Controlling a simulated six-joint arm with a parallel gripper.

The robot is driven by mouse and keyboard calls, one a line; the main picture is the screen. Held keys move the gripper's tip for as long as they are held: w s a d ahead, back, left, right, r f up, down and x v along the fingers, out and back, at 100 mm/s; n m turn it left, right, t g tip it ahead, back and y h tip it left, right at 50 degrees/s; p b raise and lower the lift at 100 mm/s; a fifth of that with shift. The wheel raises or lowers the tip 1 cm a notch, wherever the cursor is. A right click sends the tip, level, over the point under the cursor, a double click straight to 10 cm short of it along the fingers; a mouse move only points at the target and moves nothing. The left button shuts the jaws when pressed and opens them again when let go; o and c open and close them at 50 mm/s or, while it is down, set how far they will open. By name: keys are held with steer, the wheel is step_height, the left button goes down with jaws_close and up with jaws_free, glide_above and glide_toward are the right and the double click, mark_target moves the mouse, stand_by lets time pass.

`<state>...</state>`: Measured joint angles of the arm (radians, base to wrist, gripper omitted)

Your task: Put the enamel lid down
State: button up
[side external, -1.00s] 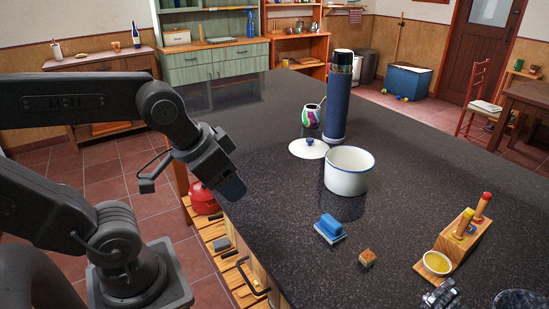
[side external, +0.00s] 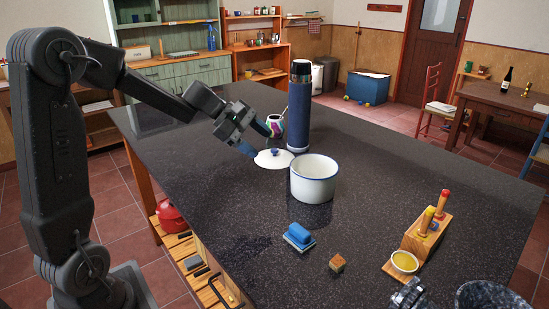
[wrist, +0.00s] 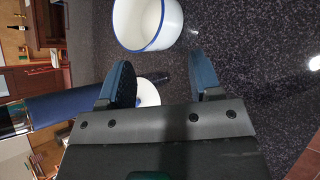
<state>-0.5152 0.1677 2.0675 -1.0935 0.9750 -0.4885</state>
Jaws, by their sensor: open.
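The white enamel lid (side external: 267,161) with a blue knob lies on the dark counter, beside the white enamel pot (side external: 314,182) with a blue rim. The pot stands open. My gripper (side external: 256,140) is open and empty, just above and to the left of the lid's knob in the side view. In the wrist view, the two blue fingers (wrist: 162,68) are spread apart. Part of the lid (wrist: 149,93) shows between them, the rest hidden by the gripper. The pot also shows at the top of the wrist view (wrist: 147,27).
A tall blue flask (side external: 298,112) and a colourful gourd cup (side external: 275,125) stand close behind the lid. A blue sponge-like block (side external: 299,236), a small wooden cube (side external: 337,263) and a wooden rack (side external: 426,238) are nearer.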

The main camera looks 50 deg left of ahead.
steer(key=w+a+f+n+t, duration=0.35)
steer(key=a+n, duration=0.25)
steer(key=a, duration=0.4)
steer(key=n+t+y, duration=0.2)
steer(key=n, duration=0.4)
glide_toward(274, 149)
steer(key=x, duration=0.3)
steer(key=shift+w+d+f, duration=0.1)
steer(key=shift+w+d, duration=0.05)
steer(key=shift+w, duration=0.2)
steer(key=shift+x, duration=2.8)
steer(key=shift+c, duration=0.5)
jaws_close()
